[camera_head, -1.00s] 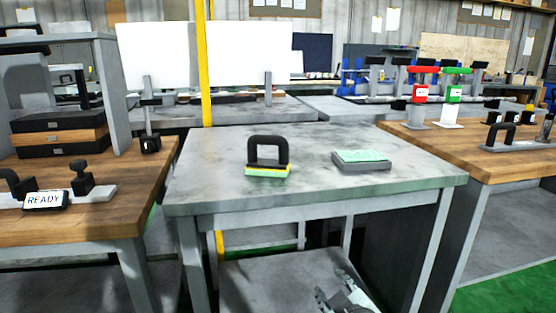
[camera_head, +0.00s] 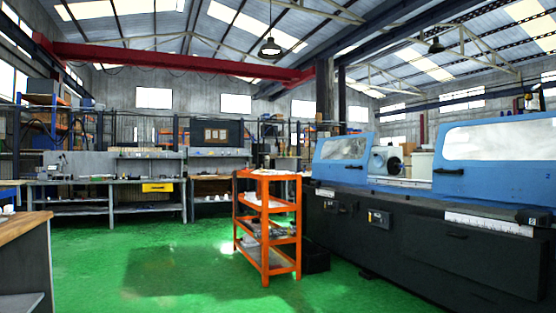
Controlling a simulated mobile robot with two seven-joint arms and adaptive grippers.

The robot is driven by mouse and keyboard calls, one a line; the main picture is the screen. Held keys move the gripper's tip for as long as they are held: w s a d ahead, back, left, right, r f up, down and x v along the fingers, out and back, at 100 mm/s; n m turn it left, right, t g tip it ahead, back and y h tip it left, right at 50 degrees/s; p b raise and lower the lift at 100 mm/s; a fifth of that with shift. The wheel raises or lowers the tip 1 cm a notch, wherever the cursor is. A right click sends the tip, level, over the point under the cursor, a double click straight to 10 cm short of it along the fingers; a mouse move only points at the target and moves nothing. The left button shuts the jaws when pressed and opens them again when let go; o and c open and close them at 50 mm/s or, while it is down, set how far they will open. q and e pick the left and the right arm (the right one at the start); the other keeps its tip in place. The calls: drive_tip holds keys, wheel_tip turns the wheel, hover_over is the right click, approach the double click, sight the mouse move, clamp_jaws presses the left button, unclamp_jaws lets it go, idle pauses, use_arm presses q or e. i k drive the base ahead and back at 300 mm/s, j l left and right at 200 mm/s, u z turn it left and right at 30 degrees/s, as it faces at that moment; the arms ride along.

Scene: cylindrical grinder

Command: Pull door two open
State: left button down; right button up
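A large grinder (camera_head: 390,250) with a dark grey body stands on the right. On top are a smaller blue windowed door (camera_head: 322,172) at its left and a larger blue windowed door (camera_head: 445,185) at its right. A gap between them shows a round dark machine part (camera_head: 394,166). The larger door has a dark handle (camera_head: 449,171) near its left edge. Neither of my grippers is in view.
An orange shelf cart (camera_head: 266,268) stands in front of the grinder's left end. A wooden-topped table (camera_head: 20,226) is at the near left. Grey workbenches (camera_head: 110,183) line the back. The green floor (camera_head: 170,275) is open left of the cart.

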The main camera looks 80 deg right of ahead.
sight(511, 161)
drive_tip(key=j+z, duration=0.1)
drive_tip(key=z, duration=3.5)
